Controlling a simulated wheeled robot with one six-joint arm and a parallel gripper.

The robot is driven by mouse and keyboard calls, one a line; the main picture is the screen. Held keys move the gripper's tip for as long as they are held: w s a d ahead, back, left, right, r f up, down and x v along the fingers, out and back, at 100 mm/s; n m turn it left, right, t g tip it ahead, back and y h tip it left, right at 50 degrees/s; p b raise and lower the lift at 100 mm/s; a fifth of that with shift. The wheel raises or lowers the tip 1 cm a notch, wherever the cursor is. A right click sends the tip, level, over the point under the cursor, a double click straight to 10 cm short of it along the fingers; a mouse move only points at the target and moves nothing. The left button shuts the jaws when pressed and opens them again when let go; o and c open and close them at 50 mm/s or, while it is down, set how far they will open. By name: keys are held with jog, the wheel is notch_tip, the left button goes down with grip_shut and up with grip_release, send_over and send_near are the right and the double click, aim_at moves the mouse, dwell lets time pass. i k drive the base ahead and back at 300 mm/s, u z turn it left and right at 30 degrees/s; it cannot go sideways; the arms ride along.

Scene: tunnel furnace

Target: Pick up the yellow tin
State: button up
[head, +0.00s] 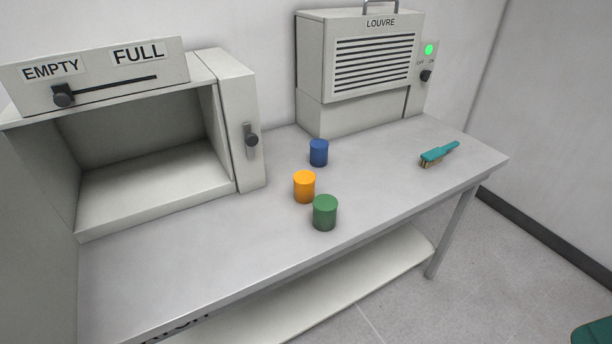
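The yellow tin (304,187), orange-yellow in colour, stands upright on the grey table (200,255) near its middle. A blue tin (319,153) stands behind it and slightly to the right. A green tin (325,213) stands in front of it and to the right, close to the table's front edge. The yellow tin is between the two, with its lower right side near the green one. My gripper is not in the head view.
An open furnace chamber (225,180) with an EMPTY/FULL slider panel stands at the left. A LOUVRE box (312,60) stands at the back, with a green light lit beside it. A teal brush (440,153) lies at the right. The table's front left is clear.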

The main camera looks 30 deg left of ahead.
aim_at(304, 180)
jog(key=u, duration=0.35)
jog(key=i, duration=0.6)
jog(key=u, duration=1)
jog(key=i, duration=0.45)
jog(key=u, duration=0.45)
